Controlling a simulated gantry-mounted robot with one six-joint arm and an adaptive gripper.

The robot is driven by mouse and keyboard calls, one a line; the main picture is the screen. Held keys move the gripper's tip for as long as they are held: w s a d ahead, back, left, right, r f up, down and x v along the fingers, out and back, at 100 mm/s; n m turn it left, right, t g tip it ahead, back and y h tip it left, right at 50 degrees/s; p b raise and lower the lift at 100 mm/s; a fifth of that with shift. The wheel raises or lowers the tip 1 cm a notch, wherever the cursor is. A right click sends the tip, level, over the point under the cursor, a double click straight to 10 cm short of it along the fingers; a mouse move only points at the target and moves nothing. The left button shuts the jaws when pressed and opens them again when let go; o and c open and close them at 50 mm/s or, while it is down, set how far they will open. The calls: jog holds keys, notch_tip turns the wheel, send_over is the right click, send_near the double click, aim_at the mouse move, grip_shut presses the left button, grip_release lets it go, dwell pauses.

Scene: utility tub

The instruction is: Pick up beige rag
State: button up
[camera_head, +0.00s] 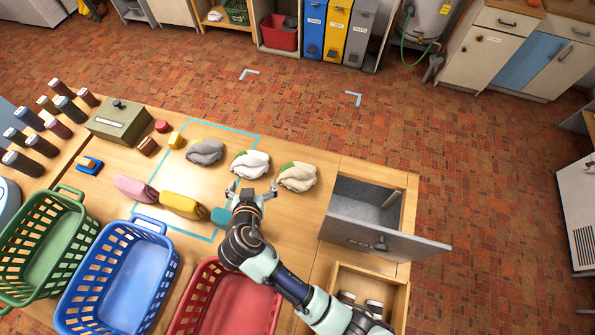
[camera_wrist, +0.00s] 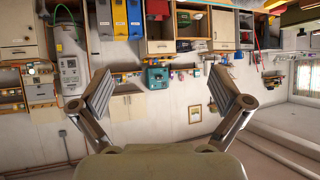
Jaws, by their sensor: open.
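The beige rag (camera_head: 298,178), a crumpled cloth with some green at its top left, lies on the wooden table at the right end of the back row of rags. My gripper (camera_head: 253,188) is open and empty. In the head view it is in front of the white rag (camera_head: 250,164) and to the left of the beige rag. Its height over the table is hard to tell. In the wrist view both fingers of my gripper (camera_wrist: 162,90) are spread wide with nothing between them. That view shows the far room upside down and no rag.
A grey rag (camera_head: 205,152), a pink rag (camera_head: 135,188) and a yellow rag (camera_head: 183,205) lie nearby. An open grey-fronted compartment (camera_head: 385,240) stands to the right. Green (camera_head: 80,190), blue (camera_head: 150,222) and red (camera_head: 215,268) baskets line the front.

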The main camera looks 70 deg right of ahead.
aim_at(295, 176)
jog(key=s+d+f+m+g+h+b, duration=0.1)
jog(key=s+d+f, duration=0.1)
jog(key=f, duration=0.3)
jog(key=s+d+f+m+g+h+b, duration=0.1)
jog(key=s+d+f+b, duration=0.1)
jog(key=d+f, duration=0.2)
jog(key=s+d+f+m+g+h+b, duration=0.1)
jog(key=s+d+f, duration=0.2)
jog(key=f, duration=0.2)
jog(key=shift+f+m+g, duration=0.3)
jog(key=shift+f+g, duration=0.05)
jog(key=shift+g, duration=0.05)
jog(key=shift+s+d+f, duration=0.1)
jog(key=shift+d, duration=0.05)
jog(key=shift+x, duration=1.3)
jog(key=x, duration=0.5)
jog(key=shift+d, duration=0.15)
jog(key=c, duration=1.1)
notch_tip(295, 176, up, 20)
jog(key=p, duration=0.3)
